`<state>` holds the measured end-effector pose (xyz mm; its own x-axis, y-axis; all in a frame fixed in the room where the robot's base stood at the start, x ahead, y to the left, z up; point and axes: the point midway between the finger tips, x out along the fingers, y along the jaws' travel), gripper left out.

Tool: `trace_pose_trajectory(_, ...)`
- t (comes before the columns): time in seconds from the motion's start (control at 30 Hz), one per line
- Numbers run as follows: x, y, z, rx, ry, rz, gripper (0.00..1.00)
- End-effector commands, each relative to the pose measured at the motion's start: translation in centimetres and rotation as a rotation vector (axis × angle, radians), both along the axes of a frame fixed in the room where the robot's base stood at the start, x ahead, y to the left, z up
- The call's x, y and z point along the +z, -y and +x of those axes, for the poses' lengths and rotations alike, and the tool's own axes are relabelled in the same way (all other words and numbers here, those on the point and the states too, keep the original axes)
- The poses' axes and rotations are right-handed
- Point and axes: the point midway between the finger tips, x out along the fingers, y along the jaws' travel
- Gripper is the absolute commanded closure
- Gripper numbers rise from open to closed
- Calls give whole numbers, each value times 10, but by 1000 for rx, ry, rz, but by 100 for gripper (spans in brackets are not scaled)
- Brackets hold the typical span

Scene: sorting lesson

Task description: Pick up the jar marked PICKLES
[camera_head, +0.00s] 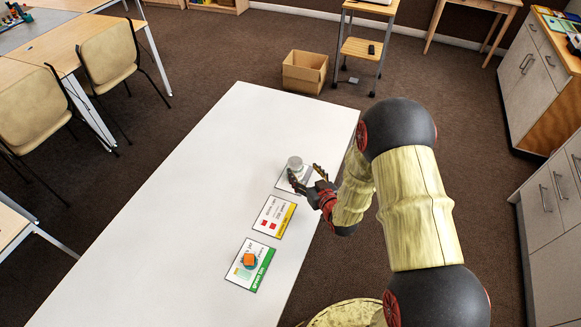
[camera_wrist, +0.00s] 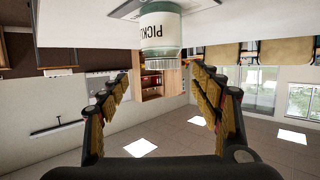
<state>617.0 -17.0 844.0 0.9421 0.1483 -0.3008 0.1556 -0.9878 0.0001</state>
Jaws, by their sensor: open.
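The jar marked PICK, with the rest of its word turned out of sight, stands at the far end of the white table (camera_head: 180,190). In the head view the jar (camera_head: 295,164) is small and pale, upright on a card (camera_head: 282,185). In the wrist view, which is upside down, the jar (camera_wrist: 160,32) shows a white label and a pale lid. My gripper (camera_head: 305,175) is open and empty, just right of and nearer than the jar. In the wrist view my gripper's fingers (camera_wrist: 161,72) are spread wide, with the jar beyond the tips, roughly centred between them.
A card with red squares and a yellow edge (camera_head: 284,207) lies nearer on the table. The table's left part is clear. A cardboard box (camera_head: 304,72) stands on the floor beyond.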

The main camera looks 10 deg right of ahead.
Motion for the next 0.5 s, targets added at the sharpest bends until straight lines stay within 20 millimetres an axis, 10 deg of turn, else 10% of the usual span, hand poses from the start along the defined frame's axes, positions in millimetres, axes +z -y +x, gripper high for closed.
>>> trace_pose_trajectory(0.5,-16,-11,46,2,6,1,36)
